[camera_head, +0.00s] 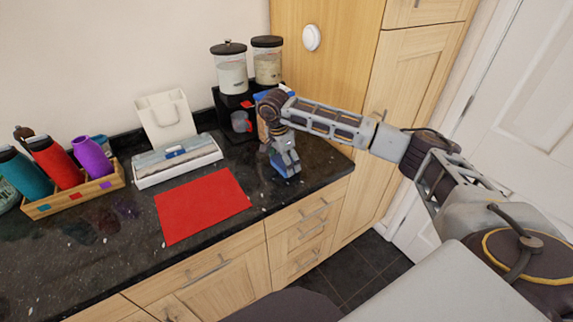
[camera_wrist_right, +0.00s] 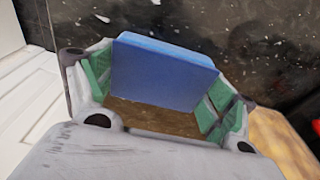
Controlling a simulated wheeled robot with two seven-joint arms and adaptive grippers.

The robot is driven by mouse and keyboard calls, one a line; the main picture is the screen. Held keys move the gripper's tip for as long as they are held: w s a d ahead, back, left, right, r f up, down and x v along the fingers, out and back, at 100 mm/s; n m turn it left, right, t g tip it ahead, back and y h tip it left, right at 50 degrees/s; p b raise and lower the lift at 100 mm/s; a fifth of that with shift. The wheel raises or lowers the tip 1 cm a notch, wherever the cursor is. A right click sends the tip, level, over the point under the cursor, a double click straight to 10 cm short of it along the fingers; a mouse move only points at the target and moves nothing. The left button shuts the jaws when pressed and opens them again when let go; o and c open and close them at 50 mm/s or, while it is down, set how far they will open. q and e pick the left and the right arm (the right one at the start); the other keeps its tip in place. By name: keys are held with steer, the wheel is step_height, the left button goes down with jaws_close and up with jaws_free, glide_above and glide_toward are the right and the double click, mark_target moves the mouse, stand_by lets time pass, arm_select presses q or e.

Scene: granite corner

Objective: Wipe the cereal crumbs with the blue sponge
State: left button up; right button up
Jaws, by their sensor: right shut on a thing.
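My right gripper (camera_head: 286,162) points down over the right part of the dark counter and is shut on the blue sponge (camera_head: 288,172). In the right wrist view the sponge (camera_wrist_right: 165,72) sits between the two green-padded fingers of the gripper (camera_wrist_right: 158,82). The sponge is at or just above the counter; I cannot tell if it touches. Pale cereal crumbs (camera_wrist_right: 235,22) lie scattered on the counter beyond the sponge in the wrist view. In the head view, small pale specks also show on the counter left of the red mat. My left gripper is not in view.
A red mat (camera_head: 200,205) lies left of the sponge. Behind it are a white tray (camera_head: 178,163) and a white stand (camera_head: 166,118). A wooden box (camera_head: 75,197) holds bottles at left. A dispenser (camera_head: 232,75) stands behind my gripper. The counter's front edge is close.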

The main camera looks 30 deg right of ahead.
mark_target(278, 155)
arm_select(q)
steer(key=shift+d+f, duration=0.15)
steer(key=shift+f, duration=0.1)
arm_select(e)
steer(key=shift+w+a, duration=0.1)
steer(key=shift+w, duration=1.15)
steer(key=shift+w, duration=0.1)
steer(key=shift+w+b, duration=0.5)
steer(key=shift+w, duration=0.35)
steer(key=shift+w+a, duration=0.1)
steer(key=shift+w, duration=0.9)
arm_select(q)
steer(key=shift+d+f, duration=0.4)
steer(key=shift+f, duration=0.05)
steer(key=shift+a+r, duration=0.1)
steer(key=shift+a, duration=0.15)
arm_select(e)
steer(key=shift+s+f+p, duration=0.1)
steer(key=shift+s+p, duration=0.45)
steer(key=shift+s, duration=1.25)
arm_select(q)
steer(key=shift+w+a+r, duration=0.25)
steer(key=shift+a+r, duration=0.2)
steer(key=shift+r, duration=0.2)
arm_select(e)
steer(key=shift+s, duration=0.25)
